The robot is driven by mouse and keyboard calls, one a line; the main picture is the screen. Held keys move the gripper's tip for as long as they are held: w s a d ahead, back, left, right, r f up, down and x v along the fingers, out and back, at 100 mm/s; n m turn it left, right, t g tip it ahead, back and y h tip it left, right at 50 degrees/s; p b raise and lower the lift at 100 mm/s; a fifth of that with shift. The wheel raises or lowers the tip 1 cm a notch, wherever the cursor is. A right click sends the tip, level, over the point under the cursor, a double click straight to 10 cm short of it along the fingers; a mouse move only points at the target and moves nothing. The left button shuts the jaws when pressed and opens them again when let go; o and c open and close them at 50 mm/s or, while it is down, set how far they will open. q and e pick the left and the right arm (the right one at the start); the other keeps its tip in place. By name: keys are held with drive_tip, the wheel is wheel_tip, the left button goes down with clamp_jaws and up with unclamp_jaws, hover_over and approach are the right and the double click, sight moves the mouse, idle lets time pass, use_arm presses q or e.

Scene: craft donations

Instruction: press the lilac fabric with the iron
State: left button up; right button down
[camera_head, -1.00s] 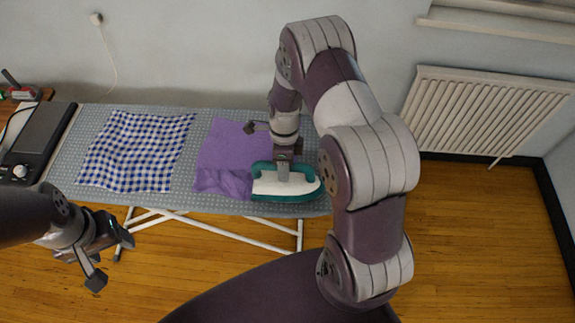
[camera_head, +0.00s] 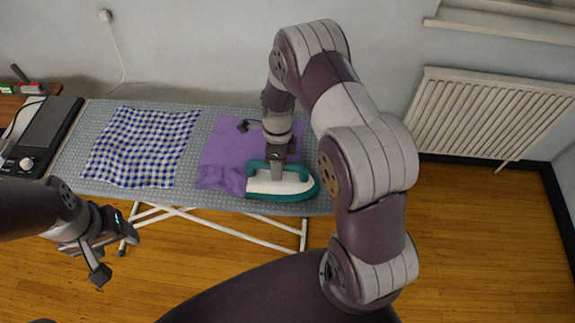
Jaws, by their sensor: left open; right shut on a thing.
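The lilac fabric (camera_head: 222,152) lies on the ironing board (camera_head: 75,165), right of its middle. Its front left part looks rumpled. The iron (camera_head: 298,184), teal with a white top, rests at the fabric's front right corner, partly over the bare board. My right gripper (camera_head: 277,172) is shut on the iron's handle from above. My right arm hides the board's right part and some of the fabric's right side. My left gripper (camera_head: 118,256) is open and empty, in front of the board at the lower left.
A blue checked cloth (camera_head: 142,147) lies flat on the board, left of the lilac fabric. A black device with a knob (camera_head: 42,135) is at the board's left end. A white radiator (camera_head: 488,115) is on the wall at the right. Wooden floor (camera_head: 485,245) is clear at the right.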

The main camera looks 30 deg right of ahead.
use_arm(q)
drive_tip(key=shift+f+b, duration=0.4)
use_arm(e)
drive_tip(key=w+a, duration=0.5)
drive_tip(key=a, duration=0.4)
drive_tip(key=shift+w+a, duration=0.25)
drive_tip(key=shift+w, duration=0.15)
